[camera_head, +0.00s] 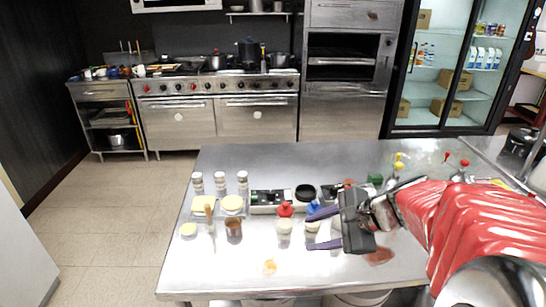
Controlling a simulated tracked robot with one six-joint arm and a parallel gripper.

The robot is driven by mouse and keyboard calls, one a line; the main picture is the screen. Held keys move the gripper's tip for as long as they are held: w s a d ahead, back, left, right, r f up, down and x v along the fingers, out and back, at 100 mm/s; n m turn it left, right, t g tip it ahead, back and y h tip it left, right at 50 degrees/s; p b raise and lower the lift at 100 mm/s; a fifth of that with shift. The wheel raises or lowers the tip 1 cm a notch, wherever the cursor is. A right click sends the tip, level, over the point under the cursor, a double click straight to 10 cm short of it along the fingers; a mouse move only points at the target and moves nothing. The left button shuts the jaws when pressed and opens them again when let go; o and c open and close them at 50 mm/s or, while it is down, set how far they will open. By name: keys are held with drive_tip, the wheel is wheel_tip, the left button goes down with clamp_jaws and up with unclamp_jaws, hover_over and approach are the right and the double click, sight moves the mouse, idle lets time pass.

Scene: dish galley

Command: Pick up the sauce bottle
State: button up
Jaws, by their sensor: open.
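My gripper (314,229) is open, its two purple fingers pointing left over the steel table (215,270). A pale container with a blue top (313,207) is partly hidden behind the upper finger; I cannot tell whether it lies between the fingers. A pale container with a red top (285,211) stands just left of the fingertips, apart from them. Bottles with red tips (463,165) and yellow tips (399,160) stand toward the back right, partly hidden by my red-sleeved arm. I cannot tell which is the sauce bottle.
Several shakers (220,181), a brown cup (233,228), a black bowl (305,192) and a condiment tray (270,200) crowd the table's middle and left. Stoves (220,110) and a glass fridge (450,70) stand behind.

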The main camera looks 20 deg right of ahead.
drive_tip(key=s+d+f+m+t+h, duration=0.1)
drive_tip(key=d+m+t+h, duration=0.3)
drive_tip(key=d+m, duration=1.1)
drive_tip(key=d+t, duration=0.2)
drive_tip(key=d, duration=0.8)
drive_tip(key=shift+d+f+m+h, duration=0.2)
drive_tip(key=shift+m+h, duration=0.1)
drive_tip(key=x, duration=0.8)
drive_tip(key=shift+w, duration=0.3)
drive_tip(key=shift+a+f, duration=0.1)
drive_tip(key=shift+r+x, duration=0.1)
drive_tip(key=shift+x, duration=1.2)
drive_tip(key=shift+r+x, duration=0.15)
drive_tip(key=shift+x, duration=1.2)
drive_tip(key=shift+w, duration=0.1)
